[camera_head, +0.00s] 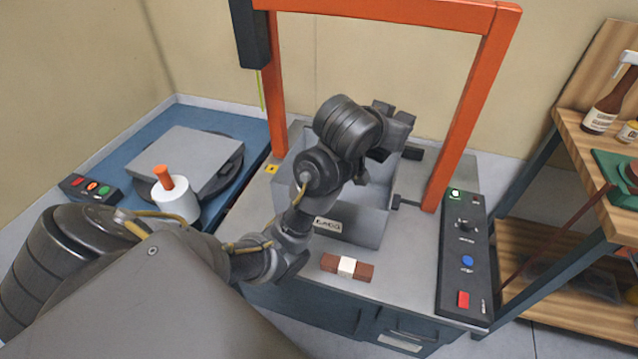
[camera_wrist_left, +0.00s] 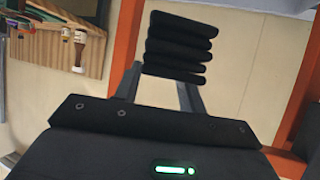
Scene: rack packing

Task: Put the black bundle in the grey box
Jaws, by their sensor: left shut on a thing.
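The grey box (camera_head: 378,222) stands open-topped on the grey work table, with a label on its front wall. My left gripper (camera_head: 391,128) is over the box's far part, in front of the orange frame. In the left wrist view, the black bundle (camera_wrist_left: 180,48), a stack of several dark rolls, sits between the fingers of my left gripper, which is shut on it. In the head view, my arm and hand cover part of the box's inside, and I cannot clearly make out the bundle. My right gripper is not in view.
An orange frame (camera_head: 462,110) arches over the table. A brown-and-white block (camera_head: 347,267) lies before the box. A control panel (camera_head: 466,255) is at the right. A white container (camera_head: 176,204) with an orange top stands at the left. A wooden shelf (camera_head: 580,150) stands far right.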

